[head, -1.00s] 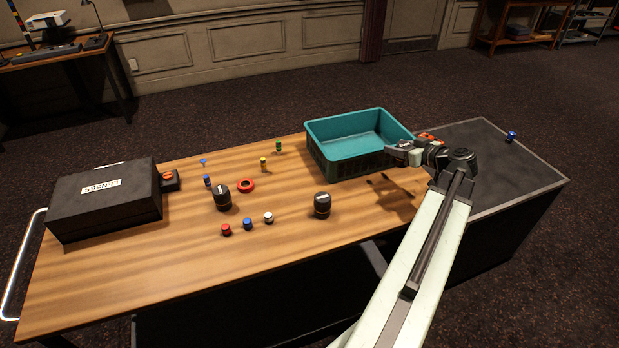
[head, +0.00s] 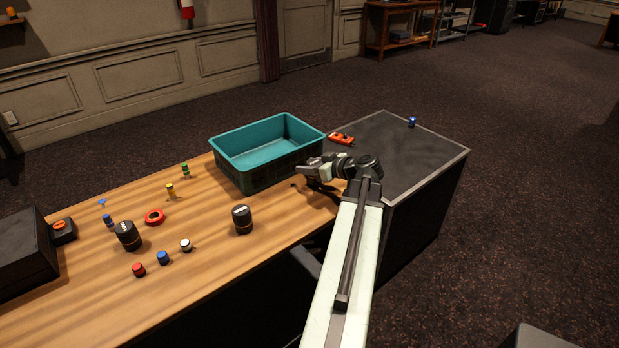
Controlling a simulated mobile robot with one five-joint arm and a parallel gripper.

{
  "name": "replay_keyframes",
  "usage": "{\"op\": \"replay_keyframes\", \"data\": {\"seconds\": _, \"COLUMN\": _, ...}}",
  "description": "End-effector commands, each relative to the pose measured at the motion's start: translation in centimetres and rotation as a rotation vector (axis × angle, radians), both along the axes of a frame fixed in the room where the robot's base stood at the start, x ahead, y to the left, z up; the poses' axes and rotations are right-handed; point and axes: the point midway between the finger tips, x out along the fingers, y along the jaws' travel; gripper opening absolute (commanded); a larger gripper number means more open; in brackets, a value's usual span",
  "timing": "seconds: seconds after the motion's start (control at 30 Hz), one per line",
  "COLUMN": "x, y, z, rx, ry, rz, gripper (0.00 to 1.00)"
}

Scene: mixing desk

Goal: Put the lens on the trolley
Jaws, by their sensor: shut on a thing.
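My gripper (head: 309,168) is above the right end of the wooden desk top, in front of the teal crate's right side. It is shut on a small dark thing, which looks like a lens, though the jaws hide much of it. Two black cylinders with pale labels, like lenses, stand on the wood: one at the left (head: 128,236) and one nearer the middle (head: 242,219). I cannot tell for sure which thing is the trolley; a grey metal shelf unit (head: 452,24) stands far off at the back, and a grey corner (head: 546,337) shows at the bottom right.
The teal crate (head: 265,150) looks empty. An orange-red device (head: 341,138) and a small blue piece (head: 412,122) are on the dark right-hand top (head: 410,155), otherwise mostly clear. Several small coloured knobs and a red ring (head: 155,217) lie on the wood. Open carpet lies to the right.

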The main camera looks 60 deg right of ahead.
Motion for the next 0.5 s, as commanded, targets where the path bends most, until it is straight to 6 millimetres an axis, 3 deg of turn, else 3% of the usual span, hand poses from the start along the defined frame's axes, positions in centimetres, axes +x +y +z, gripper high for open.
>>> {"op": "replay_keyframes", "data": {"seconds": 0.03, "x": -0.01, "y": -0.01, "z": -1.87, "rx": 0.0, "ry": -0.001, "rz": 0.0, "gripper": 0.0}}
{"op": "replay_keyframes", "data": {"seconds": 0.1, "x": -0.02, "y": -0.02, "z": -2.41, "rx": 0.0, "ry": -0.001, "rz": 0.0, "gripper": 0.0}}
{"op": "replay_keyframes", "data": {"seconds": 0.43, "x": -0.06, "y": -0.05, "z": -2.32, "rx": 0.001, "ry": 0.0, "rz": -0.001, "gripper": 0.0}}
{"op": "replay_keyframes", "data": {"seconds": 0.47, "x": -0.07, "y": -0.05, "z": -2.17, "rx": 0.0, "ry": 0.0, "rz": -0.001, "gripper": 0.55}}
{"op": "replay_keyframes", "data": {"seconds": 0.5, "x": -0.07, "y": -0.05, "z": -2.14, "rx": 0.0, "ry": 0.0, "rz": -0.001, "gripper": 0.66}}
